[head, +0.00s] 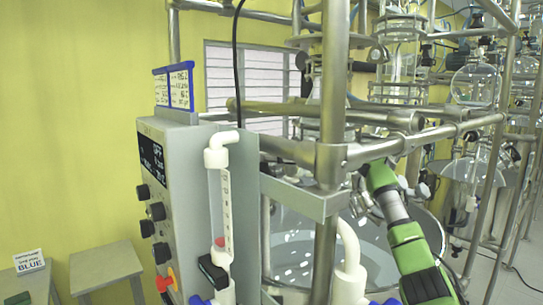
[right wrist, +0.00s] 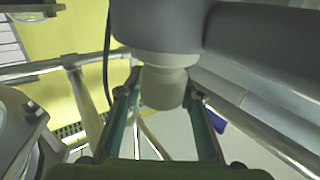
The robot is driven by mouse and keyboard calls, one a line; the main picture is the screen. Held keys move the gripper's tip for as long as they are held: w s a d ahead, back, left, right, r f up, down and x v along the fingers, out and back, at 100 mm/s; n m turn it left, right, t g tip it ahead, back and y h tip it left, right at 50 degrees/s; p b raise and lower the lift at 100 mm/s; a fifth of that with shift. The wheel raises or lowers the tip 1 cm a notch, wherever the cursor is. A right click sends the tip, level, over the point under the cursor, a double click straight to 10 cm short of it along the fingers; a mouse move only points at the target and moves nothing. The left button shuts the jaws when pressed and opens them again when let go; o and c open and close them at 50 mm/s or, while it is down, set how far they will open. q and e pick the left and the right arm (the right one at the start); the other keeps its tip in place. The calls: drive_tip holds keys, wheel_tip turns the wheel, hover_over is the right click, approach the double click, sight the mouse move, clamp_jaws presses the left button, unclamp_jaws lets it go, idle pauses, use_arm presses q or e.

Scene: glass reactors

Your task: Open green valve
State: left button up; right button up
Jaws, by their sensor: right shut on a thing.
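My right gripper (head: 364,190) is partly hidden beside the steel frame in the head view. In the right wrist view, its two fingers (right wrist: 165,90) close around a short, pale grey-beige cylindrical knob (right wrist: 165,84). The knob sits under a wider grey vessel fitting (right wrist: 165,45). No green colour shows on the knob, so I cannot tell whether it is the green valve. My left gripper is not in view.
Steel poles and crossbars (head: 333,80) surround my right arm. A glass vessel (head: 290,245) stands behind them. A grey control box (head: 170,215) with black knobs is at left, near an orange-red valve handle (head: 166,281) and white piping (head: 216,157). Stools stand at lower left.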

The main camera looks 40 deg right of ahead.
drive_tip(key=shift+f, duration=0.1)
idle(0.3)
drive_tip(key=o, duration=1.1)
drive_tip(key=shift+h, duration=0.3)
